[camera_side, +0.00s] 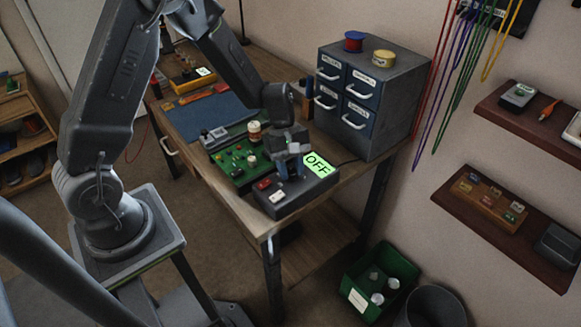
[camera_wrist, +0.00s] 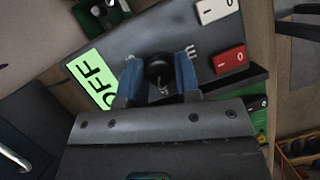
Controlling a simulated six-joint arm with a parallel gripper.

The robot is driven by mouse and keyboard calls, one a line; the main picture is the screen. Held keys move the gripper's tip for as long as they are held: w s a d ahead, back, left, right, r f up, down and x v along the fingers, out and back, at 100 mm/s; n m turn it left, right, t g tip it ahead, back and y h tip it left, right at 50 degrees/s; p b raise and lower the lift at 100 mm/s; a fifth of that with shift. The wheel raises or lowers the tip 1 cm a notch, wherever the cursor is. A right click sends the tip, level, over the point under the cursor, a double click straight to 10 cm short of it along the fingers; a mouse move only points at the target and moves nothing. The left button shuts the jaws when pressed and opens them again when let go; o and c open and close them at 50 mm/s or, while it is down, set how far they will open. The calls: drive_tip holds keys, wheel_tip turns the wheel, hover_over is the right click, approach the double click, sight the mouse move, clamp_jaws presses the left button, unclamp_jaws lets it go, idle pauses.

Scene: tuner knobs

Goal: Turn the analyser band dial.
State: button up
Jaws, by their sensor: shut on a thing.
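The analyser is a dark grey box (camera_side: 322,188) near the front right corner of the workbench, with a green display (camera_side: 317,165) reading OFF. Its display also shows in the wrist view (camera_wrist: 96,78). The band dial is a round black knob (camera_wrist: 159,70) with scale marks around it. My gripper (camera_wrist: 160,80) has its blue fingers shut on this knob, one on each side. In the side view my gripper (camera_side: 291,165) comes down onto the box from above and hides the knob. A red rocker switch (camera_wrist: 229,60) and a white rocker switch (camera_wrist: 216,10) sit beside the knob.
A green circuit board (camera_side: 238,163) lies just left of the analyser, with a small jar (camera_side: 254,131) near it. A blue-grey drawer cabinet (camera_side: 372,95) stands close behind. The blue mat (camera_side: 210,114) further left has bare room.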

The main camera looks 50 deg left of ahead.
drive_tip(key=m+g, duration=0.1)
drive_tip(key=m, duration=0.3)
drive_tip(key=shift+w+y, duration=0.1)
drive_tip(key=shift+y, duration=0.3)
drive_tip(key=shift+m+g+y, duration=0.5)
drive_tip(key=shift+m+g, duration=0.2)
drive_tip(key=shift+m, duration=1.1)
drive_tip(key=o, duration=0.9)
drive_tip(key=v, duration=1.3)
drive_tip(key=shift+w+r, duration=0.15)
drive_tip(key=shift+r, duration=0.25)
